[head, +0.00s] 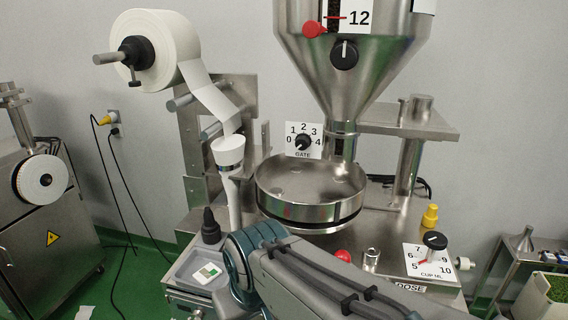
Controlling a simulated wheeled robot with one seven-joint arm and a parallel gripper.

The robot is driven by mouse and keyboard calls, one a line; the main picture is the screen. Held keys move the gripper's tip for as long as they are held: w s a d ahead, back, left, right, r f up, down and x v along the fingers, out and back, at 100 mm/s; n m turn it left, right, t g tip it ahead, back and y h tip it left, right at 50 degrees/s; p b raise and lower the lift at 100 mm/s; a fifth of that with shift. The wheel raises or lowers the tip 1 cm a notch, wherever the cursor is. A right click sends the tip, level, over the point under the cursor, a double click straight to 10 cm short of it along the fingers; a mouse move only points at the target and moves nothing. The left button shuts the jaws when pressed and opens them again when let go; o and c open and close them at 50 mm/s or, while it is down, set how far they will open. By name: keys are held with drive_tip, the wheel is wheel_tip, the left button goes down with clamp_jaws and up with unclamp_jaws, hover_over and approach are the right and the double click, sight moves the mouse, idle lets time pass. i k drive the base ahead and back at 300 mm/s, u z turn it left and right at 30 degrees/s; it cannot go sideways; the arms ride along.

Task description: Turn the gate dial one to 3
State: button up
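The gate dial (303,142) is a black knob on a small white plate marked 0 to 4 with the word GATE. It is mounted behind the round steel bowl, below the hopper. The knob is too small for me to tell surely which number it points at. My arm crosses the bottom of the head view, in front of the bowl and lower than the dial. My gripper does not show, and nothing is seen touching the dial.
The steel bowl (312,207) stands just in front of the dial. The hopper (375,60) with another black knob hangs above right. A paper roll (178,45) and white forming tube (229,180) are at left. A cup dial (434,241) is at lower right.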

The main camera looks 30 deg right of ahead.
sight(303, 141)
drive_tip(key=u, duration=0.55)
drive_tip(key=k, duration=0.9)
drive_tip(key=z, duration=1.3)
drive_tip(key=i, duration=0.5)
